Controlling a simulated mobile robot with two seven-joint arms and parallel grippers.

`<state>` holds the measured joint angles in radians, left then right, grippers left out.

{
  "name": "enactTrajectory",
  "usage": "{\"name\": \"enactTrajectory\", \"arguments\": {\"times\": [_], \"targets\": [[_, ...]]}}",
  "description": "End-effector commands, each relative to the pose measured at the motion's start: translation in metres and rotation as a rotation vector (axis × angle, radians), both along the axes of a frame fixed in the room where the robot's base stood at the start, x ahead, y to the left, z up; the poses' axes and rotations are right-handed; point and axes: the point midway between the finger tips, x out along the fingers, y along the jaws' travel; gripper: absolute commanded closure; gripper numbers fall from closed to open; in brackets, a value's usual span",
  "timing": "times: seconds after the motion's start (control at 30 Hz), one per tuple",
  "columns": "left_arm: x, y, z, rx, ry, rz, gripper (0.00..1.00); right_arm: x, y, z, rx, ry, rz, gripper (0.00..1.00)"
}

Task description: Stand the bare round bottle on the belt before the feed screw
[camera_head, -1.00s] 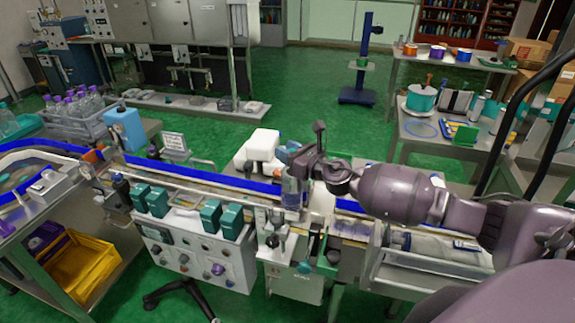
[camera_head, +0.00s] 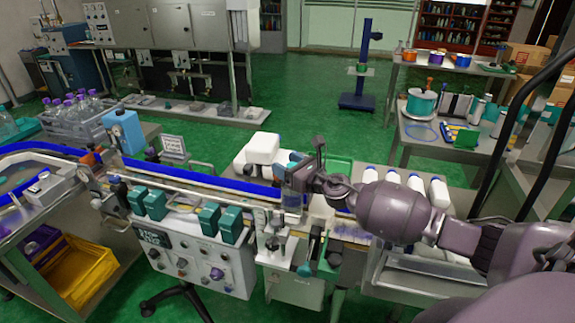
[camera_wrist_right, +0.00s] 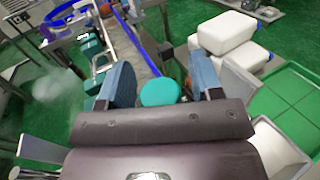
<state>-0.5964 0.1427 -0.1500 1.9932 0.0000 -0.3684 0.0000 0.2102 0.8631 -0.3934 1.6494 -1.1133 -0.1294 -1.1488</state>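The clear round bottle (camera_head: 291,201) is upright at the belt (camera_head: 240,187), just below my right gripper (camera_head: 292,180) in the head view. My right gripper is around the bottle's upper part, one finger on each side. Whether the bottle's base touches the belt is hard to tell. The feed screw cannot be made out clearly. My left gripper is not in view.
Teal blocks (camera_head: 152,204) line the front of the belt, above a control box (camera_head: 190,258). White bottles (camera_head: 438,193) lie behind my right arm. A crate of clear bottles (camera_head: 75,122) stands at left.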

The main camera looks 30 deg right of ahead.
Motion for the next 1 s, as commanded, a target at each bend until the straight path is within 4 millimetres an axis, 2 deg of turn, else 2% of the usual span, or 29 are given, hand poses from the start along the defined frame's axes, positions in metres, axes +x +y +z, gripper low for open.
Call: {"name": "enactTrajectory", "arguments": {"times": [0.3,1.0], "targets": [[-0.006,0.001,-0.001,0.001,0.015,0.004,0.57,0.000,0.000,0.005,-0.001,0.000,0.000,0.41],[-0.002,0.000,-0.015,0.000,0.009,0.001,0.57,-0.100,-0.026,0.001,0.000,0.002,0.000,0.41]]}}
